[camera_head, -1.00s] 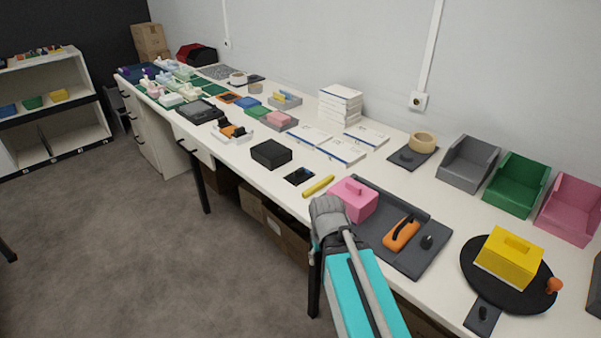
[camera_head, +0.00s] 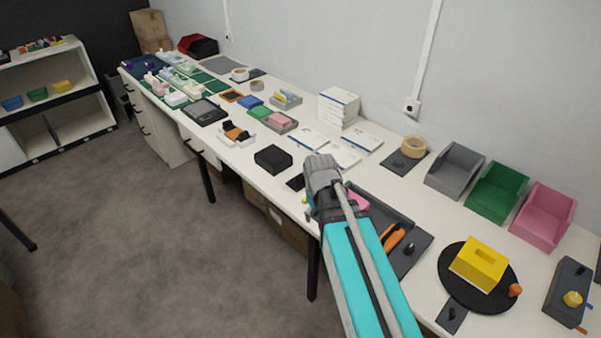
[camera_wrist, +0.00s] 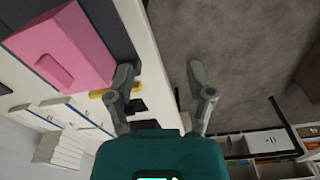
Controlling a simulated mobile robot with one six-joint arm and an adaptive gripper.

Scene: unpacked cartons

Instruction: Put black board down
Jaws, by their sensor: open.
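A small flat black board (camera_head: 296,183) lies on the white table, partly hidden by my gripper (camera_head: 322,168). In the wrist view, a dark flat piece (camera_wrist: 136,106) that seems to be this board shows behind the left finger. My gripper (camera_wrist: 161,76) is open, with nothing between its fingers. In the wrist view, its left finger is over the table edge and its right finger is over the floor. I cannot tell its exact height above the table.
A pink box (camera_wrist: 62,48) on a dark tray (camera_head: 408,262) and a yellow stick (camera_wrist: 102,92) are close to my gripper. A black box (camera_head: 273,158) sits to its left. White boxes (camera_head: 338,107) stand behind. A round black plate (camera_head: 455,290) lies to the right.

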